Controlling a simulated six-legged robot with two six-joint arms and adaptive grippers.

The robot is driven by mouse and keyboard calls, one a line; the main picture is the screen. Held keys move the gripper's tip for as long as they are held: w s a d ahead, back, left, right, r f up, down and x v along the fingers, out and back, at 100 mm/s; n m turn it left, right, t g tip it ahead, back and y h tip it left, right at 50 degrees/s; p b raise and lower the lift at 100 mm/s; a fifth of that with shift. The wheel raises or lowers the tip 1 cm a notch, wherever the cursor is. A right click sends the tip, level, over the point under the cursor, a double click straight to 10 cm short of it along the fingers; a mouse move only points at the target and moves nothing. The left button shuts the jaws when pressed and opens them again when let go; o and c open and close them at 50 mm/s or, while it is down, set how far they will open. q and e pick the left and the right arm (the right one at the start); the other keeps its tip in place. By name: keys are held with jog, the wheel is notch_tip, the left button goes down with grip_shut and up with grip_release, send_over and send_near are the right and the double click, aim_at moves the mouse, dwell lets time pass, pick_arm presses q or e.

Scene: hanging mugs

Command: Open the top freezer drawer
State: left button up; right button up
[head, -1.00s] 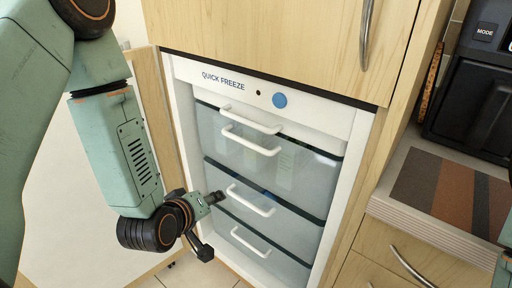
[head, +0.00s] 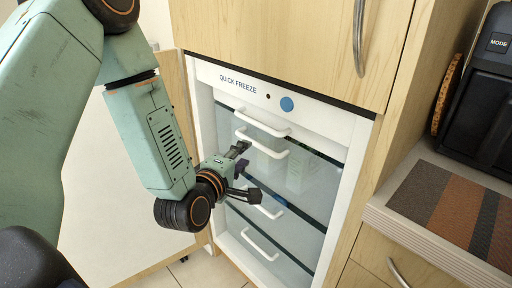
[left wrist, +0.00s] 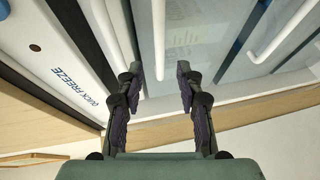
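The freezer shows in the head view as a white frame with glassy drawers and white bar handles. The top handle (head: 262,122) and a second handle (head: 262,145) lie close together near the top; more handles are lower down. My left gripper (head: 250,170) is open and empty in front of the drawers, just below the second handle. In the left wrist view, my left gripper's fingers (left wrist: 160,75) point toward the drawers, with one white handle (left wrist: 160,40) lined up between them and another (left wrist: 110,35) left of them. Contact cannot be told. My right gripper is not in view.
A wooden door (head: 175,95) stands open at the freezer's left. The blue button (head: 287,104) is on the panel marked QUICK FREEZE. A wooden cabinet with a metal handle (head: 358,38) is above. A counter with a striped mat (head: 450,215) and a black appliance (head: 480,110) are at right.

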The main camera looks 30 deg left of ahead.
aim_at(255, 145)
pick_arm(q)
jog(key=w, duration=0.3)
jog(key=w+f+b, duration=0.1)
jog(key=w, duration=0.2)
jog(key=shift+w+a+f, duration=0.15)
jog(key=shift+w+a, duration=0.05)
jog(key=shift+w, duration=0.15)
jog(key=shift+d, duration=0.15)
jog(key=shift+c, duration=0.2)
jog(key=c, duration=0.4)
grip_shut()
